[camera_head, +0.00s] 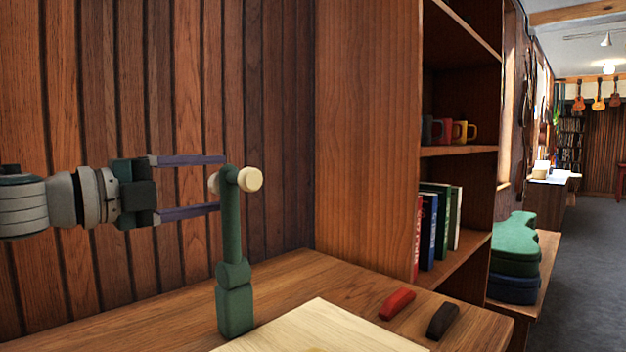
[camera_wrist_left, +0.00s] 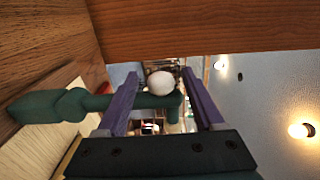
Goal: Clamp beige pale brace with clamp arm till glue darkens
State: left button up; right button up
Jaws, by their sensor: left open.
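The clamp arm is a green upright (camera_head: 232,225) on a thicker green base, standing at the edge of a pale wooden board (camera_head: 335,330). A cream knob (camera_head: 250,179) crosses its top. My left gripper (camera_head: 222,184) is open, one finger above and one below the knob's height, with the fingertips at the clamp's top. In the left wrist view the knob (camera_wrist_left: 160,83) shows between the two purple fingers (camera_wrist_left: 163,90), and the green arm (camera_wrist_left: 75,103) passes behind one finger. A small yellowish patch shows on the board at the bottom edge; I cannot tell whether it is the brace or glue.
A red block (camera_head: 397,304) and a dark block (camera_head: 443,321) lie on the bench right of the board. A wooden shelf unit (camera_head: 370,130) with books and mugs stands behind. A wood-slat wall (camera_head: 130,90) is behind my left arm.

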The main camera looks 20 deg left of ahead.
pick_arm(q)
jog(key=shift+c, duration=0.2)
grip_shut()
dwell(0.5)
dwell(0.8)
